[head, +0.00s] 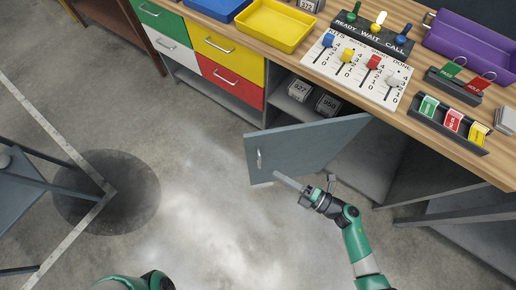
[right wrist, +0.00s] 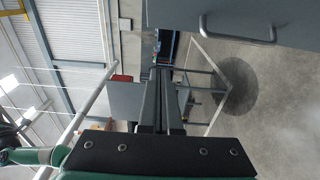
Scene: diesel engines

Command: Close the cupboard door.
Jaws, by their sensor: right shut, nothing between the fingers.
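The cupboard door (head: 305,143) is grey-blue and stands open, swung out from the cupboard (head: 365,165) under the workbench. Its metal handle (head: 259,160) is near the door's free left end. In the right wrist view the door (right wrist: 285,14) fills the top right, with its handle (right wrist: 237,30) showing. My right gripper (head: 283,179) is shut and empty, just below the door's lower edge near the handle end; I cannot tell if it touches the door. The right wrist view shows its fingers (right wrist: 161,98) together, beside the handle and apart from it. My left gripper is out of view.
The wooden benchtop (head: 330,28) holds a yellow tray (head: 276,25), a slider board (head: 360,65) and a purple tray (head: 470,45). Coloured drawers (head: 228,50) are left of the cupboard. Boxes (head: 327,104) sit on a shelf inside. The floor (head: 190,125) left of the door is clear.

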